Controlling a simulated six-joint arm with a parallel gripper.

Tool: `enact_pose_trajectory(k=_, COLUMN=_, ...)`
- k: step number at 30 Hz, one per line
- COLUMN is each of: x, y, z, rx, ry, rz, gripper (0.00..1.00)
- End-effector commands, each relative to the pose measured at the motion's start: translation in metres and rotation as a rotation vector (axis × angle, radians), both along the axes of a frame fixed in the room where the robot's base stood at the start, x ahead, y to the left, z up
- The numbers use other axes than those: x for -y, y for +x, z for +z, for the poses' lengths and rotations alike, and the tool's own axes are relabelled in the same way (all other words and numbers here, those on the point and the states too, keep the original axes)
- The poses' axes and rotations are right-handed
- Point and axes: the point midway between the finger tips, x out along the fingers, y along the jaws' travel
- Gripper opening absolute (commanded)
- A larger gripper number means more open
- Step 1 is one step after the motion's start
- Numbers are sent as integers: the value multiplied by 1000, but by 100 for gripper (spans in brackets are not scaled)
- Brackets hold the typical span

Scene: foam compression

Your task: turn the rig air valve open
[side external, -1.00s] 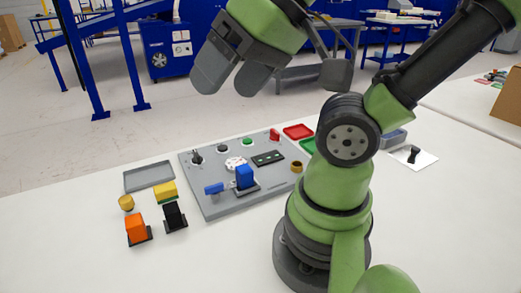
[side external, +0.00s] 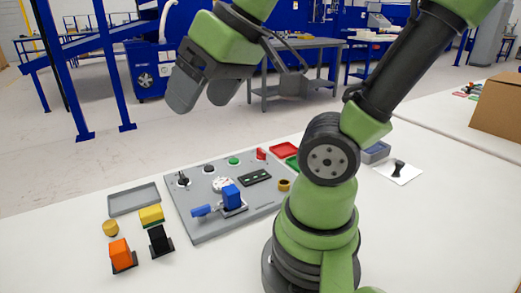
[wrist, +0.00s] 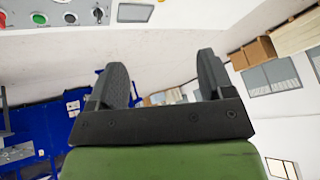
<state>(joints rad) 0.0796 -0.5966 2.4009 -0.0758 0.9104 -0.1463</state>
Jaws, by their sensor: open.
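The grey rig panel (side external: 188,226) lies on the white table. A blue lever-like handle (side external: 201,211), which looks like the air valve, sticks out at its front left edge. A blue block (side external: 232,197) sits in a fixture just right of it. A red upright switch (side external: 261,153) stands at the panel's back right. My gripper (side external: 205,98) is high above and behind the panel, apart from everything. Its two fingers are spread and empty; they also show in the wrist view (wrist: 165,80). The blue handle does not show in the wrist view.
A black knob (side external: 183,179), green button (side external: 234,160) and white dial (side external: 222,184) are on the panel. Orange (side external: 121,252), black (side external: 160,240) and yellow (side external: 151,214) blocks stand left of it, near a grey tray (side external: 134,199). The front table area is clear.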

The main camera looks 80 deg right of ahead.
Motion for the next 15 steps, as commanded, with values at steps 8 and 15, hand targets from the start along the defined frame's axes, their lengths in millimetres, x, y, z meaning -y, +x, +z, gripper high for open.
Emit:
enact_pose_trajectory(k=8, x=96, y=66, z=-20, rx=-264, ry=-355, rz=217, gripper=74)
enact_pose_trajectory(k=15, x=204, y=86, z=-76, rx=-553, ry=-512, rz=506, gripper=74)
